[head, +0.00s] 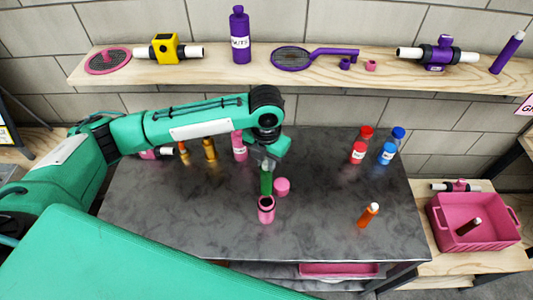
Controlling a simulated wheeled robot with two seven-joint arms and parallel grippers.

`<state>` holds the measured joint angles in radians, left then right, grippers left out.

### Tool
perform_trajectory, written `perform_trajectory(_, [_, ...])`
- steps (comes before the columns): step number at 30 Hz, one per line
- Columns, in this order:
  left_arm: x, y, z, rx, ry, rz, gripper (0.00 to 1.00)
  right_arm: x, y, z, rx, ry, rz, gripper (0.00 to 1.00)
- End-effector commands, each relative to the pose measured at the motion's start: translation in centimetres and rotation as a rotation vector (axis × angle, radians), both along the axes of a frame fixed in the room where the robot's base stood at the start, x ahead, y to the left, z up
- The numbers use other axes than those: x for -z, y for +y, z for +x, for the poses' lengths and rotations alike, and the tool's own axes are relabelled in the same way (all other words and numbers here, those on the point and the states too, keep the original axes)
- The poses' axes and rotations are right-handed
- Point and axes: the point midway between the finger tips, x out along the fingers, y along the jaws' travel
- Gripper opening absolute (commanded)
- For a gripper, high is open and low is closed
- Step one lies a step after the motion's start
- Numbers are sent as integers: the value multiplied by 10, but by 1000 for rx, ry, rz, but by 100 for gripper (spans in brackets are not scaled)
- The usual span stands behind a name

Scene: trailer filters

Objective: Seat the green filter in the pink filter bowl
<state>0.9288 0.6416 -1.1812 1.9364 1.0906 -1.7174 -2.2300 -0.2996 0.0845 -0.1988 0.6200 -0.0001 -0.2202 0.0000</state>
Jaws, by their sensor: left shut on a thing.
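My left gripper (266,163) points down over the dark table and is shut on the upper end of the green filter (266,183). The filter hangs roughly upright. The pink filter bowl (267,215) stands on the table just below it in the picture, with its dark round opening facing up. The filter's lower end is at the far side of the bowl's rim; I cannot tell whether it touches the rim. A round pink cap (282,186) lies just right of the filter. My right gripper is not in view.
A pink crate (480,238) is off to the right. The table's front left is clear.

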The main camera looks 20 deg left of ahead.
Motion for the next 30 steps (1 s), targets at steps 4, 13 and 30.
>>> perform_trajectory(4, [19,0,0,-2,2,0,0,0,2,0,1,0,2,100])
perform_trajectory(13, [55,0,0,-2,1,1,0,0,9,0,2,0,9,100])
perform_trajectory(30, [129,0,0,-1,-1,0,0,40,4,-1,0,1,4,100])
